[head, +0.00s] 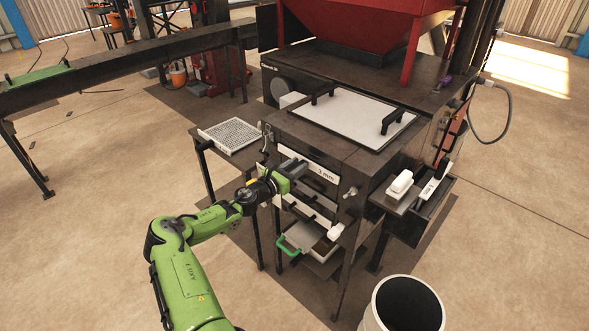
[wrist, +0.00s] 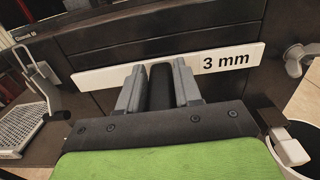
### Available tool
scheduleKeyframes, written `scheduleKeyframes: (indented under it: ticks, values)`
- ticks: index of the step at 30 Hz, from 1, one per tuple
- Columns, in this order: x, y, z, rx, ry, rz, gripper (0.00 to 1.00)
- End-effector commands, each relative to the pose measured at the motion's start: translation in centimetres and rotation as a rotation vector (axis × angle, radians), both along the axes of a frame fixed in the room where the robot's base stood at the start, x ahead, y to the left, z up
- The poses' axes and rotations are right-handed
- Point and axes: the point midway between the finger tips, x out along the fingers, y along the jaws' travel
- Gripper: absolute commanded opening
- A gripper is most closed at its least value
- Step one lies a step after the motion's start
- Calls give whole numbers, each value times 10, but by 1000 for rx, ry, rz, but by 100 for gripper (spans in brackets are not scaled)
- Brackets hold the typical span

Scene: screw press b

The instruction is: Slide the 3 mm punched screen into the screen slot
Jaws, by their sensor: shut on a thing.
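The 3 mm punched screen shows only its white front plate, marked "3 mm" (head: 323,174), at the upper front of the dark press. The plate spans the wrist view (wrist: 226,61), close against the dark front. My gripper (head: 299,166) is shut on the black handle at the middle of this plate; in the wrist view both grey fingers (wrist: 159,86) flank the handle. The screen's punched sheet is out of sight behind the plate. The screen slot is hidden by the plate, and I cannot tell whether a small gap remains.
A perforated tray-like screen (head: 232,134) lies on a stand to the left. Below are more white-fronted parts and a green-handled drawer (head: 288,246). Clamp levers flank the plate, the right one (head: 349,194) close by. A white bin (head: 403,306) stands front right.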

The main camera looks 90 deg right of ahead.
Motion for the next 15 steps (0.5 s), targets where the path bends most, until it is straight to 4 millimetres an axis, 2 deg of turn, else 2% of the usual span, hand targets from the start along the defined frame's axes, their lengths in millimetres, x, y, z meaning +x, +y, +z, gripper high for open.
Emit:
scheduleKeyframes:
  ticks: [3, 4, 9, 15]
  values:
    - [-2, -2, 1, -2, 1, 0, 0]
    - [-2, -2, 1, -2, 1, 0, 38]
    - [-2, -2, 1, -1, 1, 0, 64]
    - [-2, -2, 0, -1, 1, 0, 64]
